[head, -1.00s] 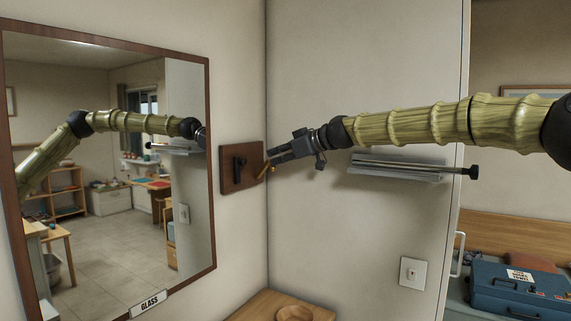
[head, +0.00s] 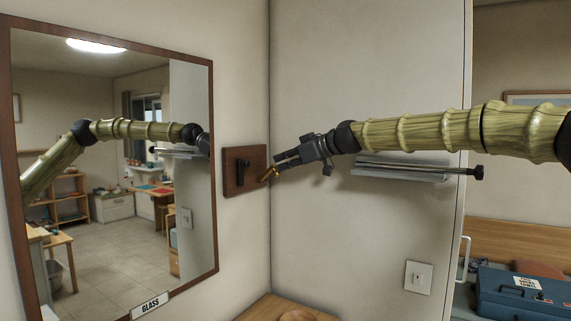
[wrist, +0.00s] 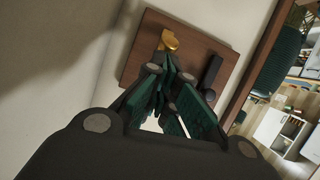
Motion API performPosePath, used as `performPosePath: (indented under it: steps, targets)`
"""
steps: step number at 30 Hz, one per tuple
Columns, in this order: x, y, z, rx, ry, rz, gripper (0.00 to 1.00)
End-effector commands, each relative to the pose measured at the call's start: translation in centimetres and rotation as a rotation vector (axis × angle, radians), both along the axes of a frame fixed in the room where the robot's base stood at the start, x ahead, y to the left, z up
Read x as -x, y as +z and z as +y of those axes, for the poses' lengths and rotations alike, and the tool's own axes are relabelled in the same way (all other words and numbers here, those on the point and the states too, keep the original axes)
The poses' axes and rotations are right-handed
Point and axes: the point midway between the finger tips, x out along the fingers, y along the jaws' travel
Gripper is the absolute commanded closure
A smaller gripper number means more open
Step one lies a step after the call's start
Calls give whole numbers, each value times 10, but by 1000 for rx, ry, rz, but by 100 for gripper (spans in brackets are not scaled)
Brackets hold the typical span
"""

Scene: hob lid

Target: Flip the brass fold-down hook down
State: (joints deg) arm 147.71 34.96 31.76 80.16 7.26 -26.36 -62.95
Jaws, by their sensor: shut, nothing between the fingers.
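The brass fold-down hook (head: 267,175) is at the right edge of a dark wooden board (head: 231,181) on the wall. In the wrist view the brass hook (wrist: 169,40) shows as a rounded piece near the board's upper edge, just beyond my fingertips. A black hook (head: 244,168) is on the same board, beside the brass one. My gripper (head: 277,165) is shut and empty, with its tips close to the brass hook. I cannot tell whether they touch it. The fingers hide part of the board in the wrist view (wrist: 168,78), and the hook's exact angle is unclear.
A framed mirror (head: 110,180) with a GLASS label hangs left of the board and reflects my arm. A folded rack (head: 400,170) is on the right wall below my arm. A wooden surface with a bowl (head: 297,316) lies below.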

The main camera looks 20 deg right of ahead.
Motion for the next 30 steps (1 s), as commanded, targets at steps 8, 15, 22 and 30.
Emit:
performPosePath:
  steps: [8,15,22,30]
  targets:
    - [0,11,0,0,0,0,100]
    - [0,11,0,0,0,0,100]
    - [0,18,0,0,0,-1,100]
    - [3,53,1,0,0,-1,100]
